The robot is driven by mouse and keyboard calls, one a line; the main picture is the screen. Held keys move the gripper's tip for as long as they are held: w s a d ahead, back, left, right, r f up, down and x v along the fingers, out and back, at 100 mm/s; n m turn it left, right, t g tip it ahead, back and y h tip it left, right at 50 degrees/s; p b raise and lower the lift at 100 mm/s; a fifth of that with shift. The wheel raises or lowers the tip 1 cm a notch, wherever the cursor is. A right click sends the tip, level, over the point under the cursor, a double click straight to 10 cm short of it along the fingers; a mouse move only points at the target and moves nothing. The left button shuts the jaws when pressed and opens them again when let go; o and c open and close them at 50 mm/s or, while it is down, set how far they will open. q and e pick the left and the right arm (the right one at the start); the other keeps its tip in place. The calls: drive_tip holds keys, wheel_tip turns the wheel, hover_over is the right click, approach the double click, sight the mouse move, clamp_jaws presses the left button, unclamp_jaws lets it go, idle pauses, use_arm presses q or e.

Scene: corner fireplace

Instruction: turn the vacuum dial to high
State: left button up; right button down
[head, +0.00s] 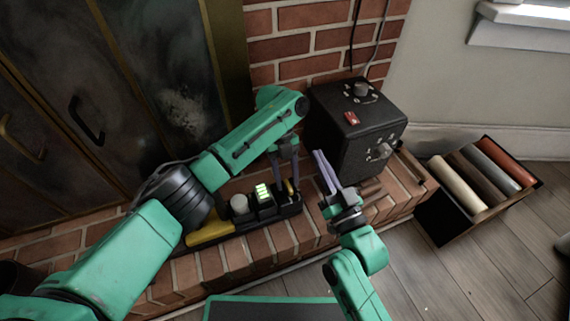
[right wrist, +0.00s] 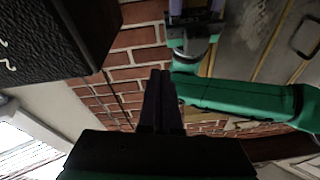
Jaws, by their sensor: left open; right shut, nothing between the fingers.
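A black textured box (head: 345,140), which looks like the vacuum unit, stands on the brick hearth against the brick wall. A dial knob (head: 362,90) with white marks sits on its top, and a second metal knob (head: 380,151) is on its front face. I cannot read their settings. A red switch (head: 351,118) is near the top edge. My right gripper (head: 318,155) is shut and empty, just left of the box, apart from the knobs; its fingers (right wrist: 158,75) also show in the right wrist view. My left gripper (head: 286,188) is open, pointing down over the black tray.
The black tray (head: 282,213) on the hearth (head: 236,258) holds a white cylinder (head: 239,204), a block with green lights (head: 264,194) and a yellow-handled tool (head: 210,233). A crate (head: 440,219) of rolls stands on the floor at right. Dark metal doors (head: 150,75) are at left.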

use_arm(q)
drive_tip(key=shift+w+r, duration=0.1)
drive_tip(key=shift+r, duration=0.2)
drive_tip(key=p+v, duration=0.1)
drive_tip(key=v, duration=0.3)
use_arm(e)
drive_tip(key=s+a+f+g+h, duration=0.1)
drive_tip(key=s+f+g, duration=0.3)
drive_tip(key=f, duration=0.5)
drive_tip(key=s+f+g, duration=0.2)
drive_tip(key=s+f, duration=0.4)
drive_tip(key=f, duration=0.2)
drive_tip(key=w+r+t+b, duration=0.1)
drive_tip(key=w+r+t, duration=0.2)
drive_tip(key=w+r, duration=0.3)
drive_tip(key=w+r+t, duration=0.2)
drive_tip(key=w+r, duration=0.1)
drive_tip(key=r, duration=0.5)
use_arm(q)
drive_tip(key=b+v, duration=0.1)
drive_tip(key=v, duration=0.6)
drive_tip(key=shift+b, duration=0.35)
use_arm(e)
wheel_tip(320, 180, up, 18)
drive_tip(key=w+d+n+t+y, duration=0.1)
drive_tip(key=d+t+y, duration=0.1)
drive_tip(key=t, duration=0.4)
drive_tip(key=shift+w+d+y, duration=0.15)
drive_tip(key=shift+d+y, duration=0.15)
drive_tip(key=shift+d, duration=0.15)
